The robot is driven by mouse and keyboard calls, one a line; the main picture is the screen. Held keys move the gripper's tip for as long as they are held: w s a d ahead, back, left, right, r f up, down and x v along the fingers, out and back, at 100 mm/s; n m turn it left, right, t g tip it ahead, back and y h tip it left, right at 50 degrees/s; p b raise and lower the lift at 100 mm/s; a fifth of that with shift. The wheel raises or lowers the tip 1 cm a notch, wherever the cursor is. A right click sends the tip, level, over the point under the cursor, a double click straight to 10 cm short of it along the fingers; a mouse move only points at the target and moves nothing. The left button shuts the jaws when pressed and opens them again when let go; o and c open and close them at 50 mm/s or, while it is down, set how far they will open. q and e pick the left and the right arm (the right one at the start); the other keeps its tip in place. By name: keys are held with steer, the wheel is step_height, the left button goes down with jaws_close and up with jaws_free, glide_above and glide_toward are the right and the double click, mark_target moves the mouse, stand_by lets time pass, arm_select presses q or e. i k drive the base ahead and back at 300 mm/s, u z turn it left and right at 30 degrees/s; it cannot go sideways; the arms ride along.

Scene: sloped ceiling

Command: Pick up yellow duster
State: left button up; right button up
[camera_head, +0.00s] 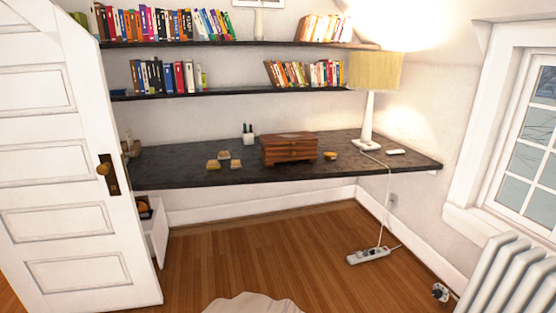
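I cannot tell for sure which thing is the yellow duster. A small round orange-yellow object (330,155) sits right of the wooden chest. All are too small to make out fully. Neither of my grippers is in view.
A wooden chest (289,149), a pen holder (248,134) and a lamp (374,80) stand on the desk. An open white door (70,150) is at left. A power strip (368,256) lies on the floor. A radiator (505,275) is at right. Pale fabric (252,304) shows at bottom.

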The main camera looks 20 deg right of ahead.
mark_target(214, 164)
steer(key=z, duration=0.8)
steer(key=i, duration=1.65)
steer(key=u, duration=0.95)
steer(key=i, duration=0.75)
steer(key=u, duration=0.85)
